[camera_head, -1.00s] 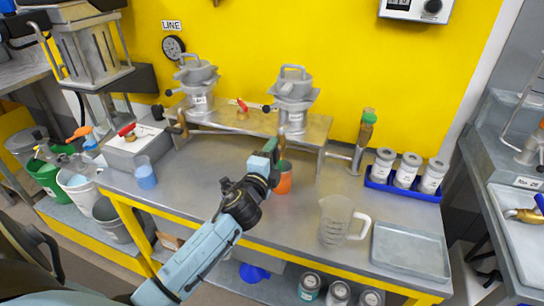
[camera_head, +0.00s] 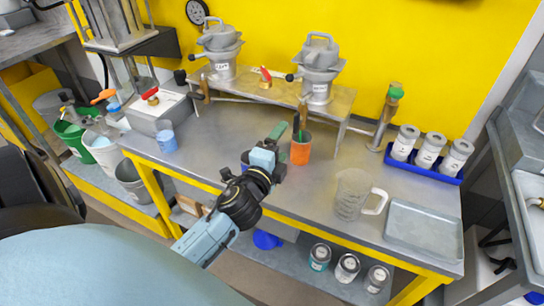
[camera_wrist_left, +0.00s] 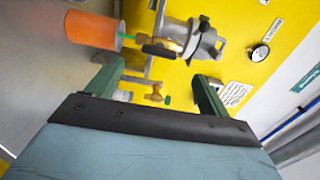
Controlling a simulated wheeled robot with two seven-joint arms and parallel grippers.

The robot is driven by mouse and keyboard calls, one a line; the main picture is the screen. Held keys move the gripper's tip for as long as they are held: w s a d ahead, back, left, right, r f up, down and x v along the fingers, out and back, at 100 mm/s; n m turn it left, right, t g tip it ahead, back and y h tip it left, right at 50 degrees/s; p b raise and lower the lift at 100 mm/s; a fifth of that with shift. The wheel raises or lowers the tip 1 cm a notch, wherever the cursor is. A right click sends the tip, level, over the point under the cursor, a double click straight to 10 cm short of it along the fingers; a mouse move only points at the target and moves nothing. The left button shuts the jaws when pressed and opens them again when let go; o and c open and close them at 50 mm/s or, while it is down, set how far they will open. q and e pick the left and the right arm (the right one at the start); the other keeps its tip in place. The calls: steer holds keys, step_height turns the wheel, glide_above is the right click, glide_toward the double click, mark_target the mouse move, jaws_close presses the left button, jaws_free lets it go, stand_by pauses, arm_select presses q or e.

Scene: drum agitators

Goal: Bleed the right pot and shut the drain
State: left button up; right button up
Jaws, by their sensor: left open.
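The right pot (camera_head: 320,65) is a grey lidded vessel on the metal shelf. Its brass drain (camera_head: 303,112) hangs below it, over an orange cup (camera_head: 300,152) on the bench. The wrist view shows the brass drain fitting (camera_wrist_left: 172,42) with a dark handle, and a thin green line (camera_wrist_left: 121,30) between it and the orange cup (camera_wrist_left: 90,30); I cannot tell if it is liquid. My left gripper (camera_head: 279,136) is open and empty, just left of the cup. Its two green fingers (camera_wrist_left: 155,75) are apart in the wrist view. My right gripper is not in view.
The left pot (camera_head: 220,50) and a red-handled valve (camera_head: 266,77) are on the same shelf. A clear jug (camera_head: 355,195), grey tray (camera_head: 422,232) and blue rack (camera_head: 425,165) of jars stand to the right. A green-topped post (camera_head: 388,115) rises behind.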

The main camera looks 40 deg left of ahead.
arm_select(q)
steer(key=shift+v, duration=2.35)
steer(key=s+d+f+n+g+h, duration=0.2)
steer(key=s+d+f+n+g, duration=0.4)
steer(key=s, duration=0.4)
steer(key=s+d+f+n+g+h, duration=0.3)
steer(key=s+f+n+g, duration=0.4)
steer(key=s+g, duration=0.15)
step_height(320, 180, down, 23)
steer(key=s, duration=0.2)
steer(key=s+a+f+g, duration=0.1)
steer(key=s+a+f, duration=0.1)
steer(key=s+f, duration=0.6)
steer(key=s+a+f+g, duration=0.1)
steer(key=s+a+f, duration=0.1)
steer(key=s+f, duration=0.6)
steer(key=shift+s+a+m+y, duration=0.3)
steer(key=shift+s+y, duration=0.1)
